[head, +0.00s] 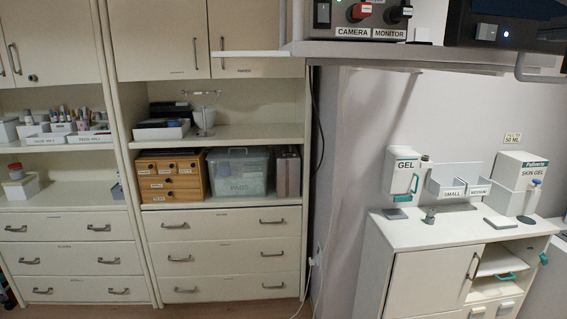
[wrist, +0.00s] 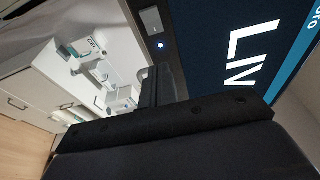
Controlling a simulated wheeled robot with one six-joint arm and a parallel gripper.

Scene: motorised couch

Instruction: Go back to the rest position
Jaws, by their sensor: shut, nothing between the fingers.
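My gripper (wrist: 157,82) shows in the wrist view as dark fingers closed together, rising from the wide black body at the bottom. Nothing shows between the fingers. Its tips are in front of a monitor's dark frame, with the monitor screen (wrist: 255,50) filling the upper right with large white letters. A blue power light glows on the frame. My gripper and arm are not visible in the head view. The couch is not visible in either view.
In the head view, a shelf with a CAMERA and MONITOR control box (head: 368,20) hangs at the top right. Tall cream cabinets (head: 215,225) stand at the left.

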